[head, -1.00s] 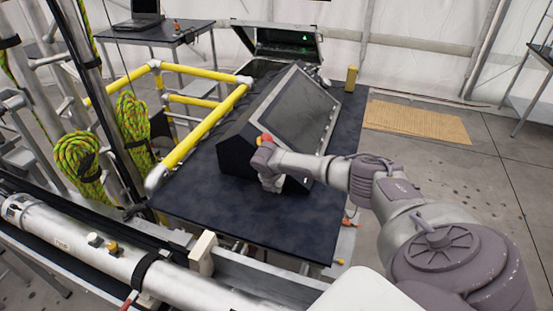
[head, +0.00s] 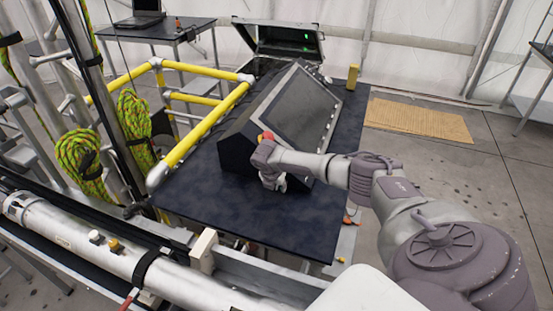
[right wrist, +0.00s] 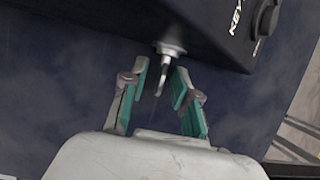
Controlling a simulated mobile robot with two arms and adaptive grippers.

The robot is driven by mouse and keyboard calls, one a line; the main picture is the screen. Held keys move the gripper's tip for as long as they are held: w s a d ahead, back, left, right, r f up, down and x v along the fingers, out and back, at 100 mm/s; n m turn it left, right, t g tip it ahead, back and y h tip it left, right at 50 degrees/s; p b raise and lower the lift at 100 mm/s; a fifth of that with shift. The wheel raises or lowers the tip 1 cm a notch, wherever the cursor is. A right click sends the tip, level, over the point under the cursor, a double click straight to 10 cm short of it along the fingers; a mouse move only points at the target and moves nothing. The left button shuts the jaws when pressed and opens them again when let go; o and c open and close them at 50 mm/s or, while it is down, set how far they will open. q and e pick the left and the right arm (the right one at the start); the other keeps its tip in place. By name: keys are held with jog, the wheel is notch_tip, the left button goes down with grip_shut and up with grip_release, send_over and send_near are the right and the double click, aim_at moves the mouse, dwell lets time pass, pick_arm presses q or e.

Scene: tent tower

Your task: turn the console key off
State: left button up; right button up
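The console (head: 292,110), a dark box with a sloping screen, stands on a dark table. In the right wrist view the console key (right wrist: 163,80) sticks out of a round metal lock on the console's dark face (right wrist: 200,22). Lettering beginning "KEY" shows beside it. My right gripper (right wrist: 161,82) is open, with its green-padded fingers on either side of the key and a gap to each. In the head view my right gripper (head: 268,180) is at the console's near side and hides the key. My left gripper is not in view.
A round black knob (right wrist: 265,18) sits on the console right of the key. A red and yellow button (head: 265,137) shows just above my right gripper. Yellow rails (head: 205,130) run along the table's left side. The table front (head: 240,215) is clear.

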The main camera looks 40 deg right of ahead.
jog(key=v, duration=1.2)
jog(key=shift+d, duration=0.1)
